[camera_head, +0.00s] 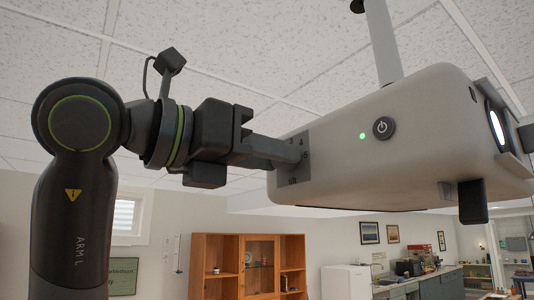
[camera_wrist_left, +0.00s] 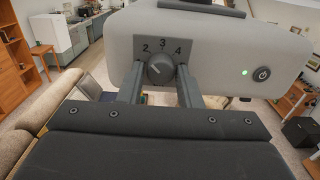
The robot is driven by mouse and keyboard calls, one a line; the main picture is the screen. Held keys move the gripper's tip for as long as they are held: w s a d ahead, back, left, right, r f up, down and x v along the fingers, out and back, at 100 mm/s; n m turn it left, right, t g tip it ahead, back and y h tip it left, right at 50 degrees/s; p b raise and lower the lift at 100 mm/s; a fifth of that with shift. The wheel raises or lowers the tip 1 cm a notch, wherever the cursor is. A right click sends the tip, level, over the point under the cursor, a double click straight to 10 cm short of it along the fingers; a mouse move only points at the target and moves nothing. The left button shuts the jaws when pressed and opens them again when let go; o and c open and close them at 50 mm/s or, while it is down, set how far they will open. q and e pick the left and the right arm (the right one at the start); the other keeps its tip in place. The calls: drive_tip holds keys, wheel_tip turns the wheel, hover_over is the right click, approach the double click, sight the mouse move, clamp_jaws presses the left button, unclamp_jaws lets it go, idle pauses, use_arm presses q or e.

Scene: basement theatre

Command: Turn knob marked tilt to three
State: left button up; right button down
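A pale grey projector (camera_head: 385,145) hangs from the ceiling, and it also shows in the left wrist view (camera_wrist_left: 215,45). On its side is a dark panel with a round grey knob (camera_wrist_left: 160,68) and the numbers 2, 3 and 4 around its top. A pale mark shows on the knob's lower left, but I cannot read its setting surely. My left gripper (camera_head: 302,152) is at this panel. In the wrist view its two fingers (camera_wrist_left: 160,72) stand open on either side of the knob, with narrow gaps. My right gripper is not seen.
A power button (camera_head: 383,128) with a green light sits on the same projector side. A pole (camera_head: 383,45) holds the projector. A dark tab (camera_head: 473,202) hangs below it. A wooden cabinet (camera_head: 222,245) and white fridge (camera_head: 346,282) stand far behind.

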use_arm(q)
drive_tip(key=c, duration=0.6)
drive_tip(key=shift+o, duration=0.2)
drive_tip(key=shift+m+b, duration=1.5)
drive_tip(key=shift+m, duration=2.9)
drive_tip(key=o, duration=1)
